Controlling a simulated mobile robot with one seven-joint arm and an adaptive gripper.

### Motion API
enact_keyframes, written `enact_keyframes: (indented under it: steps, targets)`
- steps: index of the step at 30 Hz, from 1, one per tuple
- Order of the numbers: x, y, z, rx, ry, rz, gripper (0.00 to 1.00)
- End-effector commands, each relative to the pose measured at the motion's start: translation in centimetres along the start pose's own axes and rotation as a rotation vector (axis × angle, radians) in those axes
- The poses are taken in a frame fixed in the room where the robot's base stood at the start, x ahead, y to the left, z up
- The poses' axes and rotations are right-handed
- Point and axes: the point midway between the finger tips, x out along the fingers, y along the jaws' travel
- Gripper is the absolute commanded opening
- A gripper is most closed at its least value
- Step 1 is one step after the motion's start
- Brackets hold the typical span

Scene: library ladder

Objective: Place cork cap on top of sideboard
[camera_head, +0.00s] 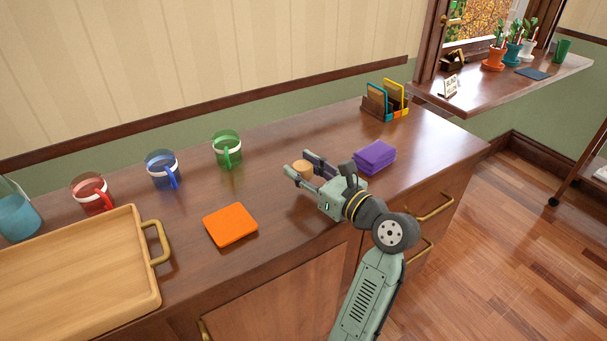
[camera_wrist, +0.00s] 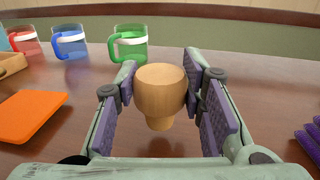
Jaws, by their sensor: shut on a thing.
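The cork cap (camera_head: 303,168) is a light tan, tapered piece with its wide end up and narrow end down. My gripper (camera_head: 298,163) is shut on it, and the wrist view shows the cork cap (camera_wrist: 160,92) upright between the purple-padded fingers. The sideboard (camera_head: 290,236) is dark, glossy wood, and the cork cap is over its top, behind the orange square. I cannot tell whether the cork's narrow end touches the surface or hangs just above it.
Green (camera_head: 227,150), blue (camera_head: 163,170) and red (camera_head: 92,193) mugs line the back. An orange square (camera_head: 230,225) and wooden tray (camera_head: 75,270) are left. Purple stacked squares (camera_head: 374,157) and an organizer (camera_head: 385,102) are right. Bare wood surrounds the cork.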

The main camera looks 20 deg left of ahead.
Motion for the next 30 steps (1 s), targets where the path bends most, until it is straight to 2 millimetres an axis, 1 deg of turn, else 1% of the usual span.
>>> enact_keyframes:
  steps: [1, 3, 11, 15, 16, 25, 30]
  targets:
    - [0.0, 0.0, -1.0, 0.004, 0.004, 0.001, 0.20]
    - [0.0, 0.1, -1.7, 0.003, 0.002, 0.001, 0.20]
    - [0.0, 0.0, -1.8, -0.001, -0.001, 0.000, 0.20]
    - [0.0, 0.0, -2.2, 0.001, 0.000, 0.000, 0.20]
    - [0.0, 0.0, -2.2, 0.000, -0.001, 0.000, 0.37]
    - [0.0, 0.0, -2.1, 0.000, -0.001, 0.000, 0.56]
    - [0.0, 0.0, -2.1, 0.000, -0.001, 0.000, 0.56]
